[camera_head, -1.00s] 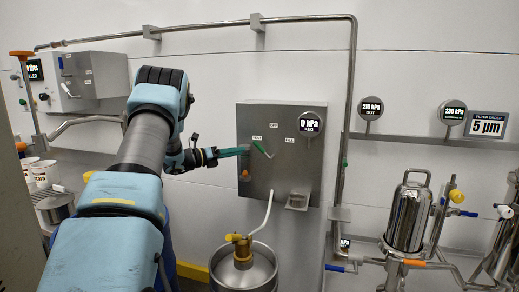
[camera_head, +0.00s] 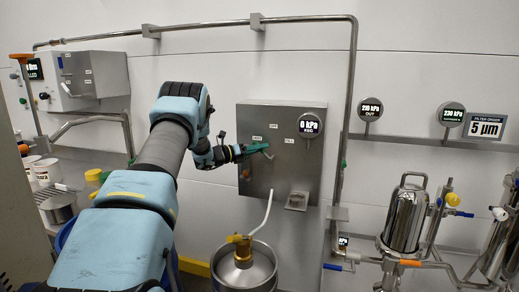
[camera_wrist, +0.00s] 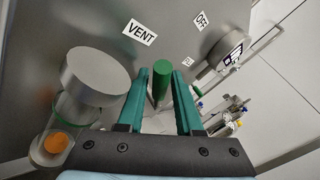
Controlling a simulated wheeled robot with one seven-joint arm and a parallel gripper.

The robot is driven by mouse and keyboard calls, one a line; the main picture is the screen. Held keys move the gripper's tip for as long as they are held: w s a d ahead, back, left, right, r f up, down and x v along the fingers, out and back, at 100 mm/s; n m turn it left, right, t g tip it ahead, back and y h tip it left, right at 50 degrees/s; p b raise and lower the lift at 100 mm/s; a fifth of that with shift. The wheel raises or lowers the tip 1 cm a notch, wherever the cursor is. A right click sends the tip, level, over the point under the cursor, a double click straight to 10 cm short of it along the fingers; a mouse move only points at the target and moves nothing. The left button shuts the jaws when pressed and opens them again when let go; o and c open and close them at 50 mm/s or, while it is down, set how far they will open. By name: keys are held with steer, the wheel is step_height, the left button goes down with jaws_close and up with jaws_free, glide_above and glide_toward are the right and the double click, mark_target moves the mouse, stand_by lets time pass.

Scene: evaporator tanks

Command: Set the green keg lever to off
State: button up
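The green keg lever (camera_wrist: 158,84) shows in the wrist view as a green grip between my two green fingers, near the VENT label (camera_wrist: 139,32). My gripper (camera_wrist: 161,73) is open, with a finger on each side of the grip; I cannot tell whether either touches it. In the head view my gripper (camera_head: 261,147) reaches the steel keg box (camera_head: 295,175) from the left and hides most of the lever. Only the lever's metal stem (camera_head: 269,155) shows there, tilted up and left toward VENT. The OFF label (camera_wrist: 201,19) is at the upper right in the wrist view.
The 0 kPa keg gauge (camera_head: 310,126) sits at the box's upper right. A round grey cap on a clear cylinder (camera_wrist: 95,75) is close left of my fingers. A steel keg (camera_head: 244,272) stands below, with a pale hose (camera_head: 264,212) rising from it.

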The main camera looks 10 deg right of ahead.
jaws_close()
stand_by(1.3)
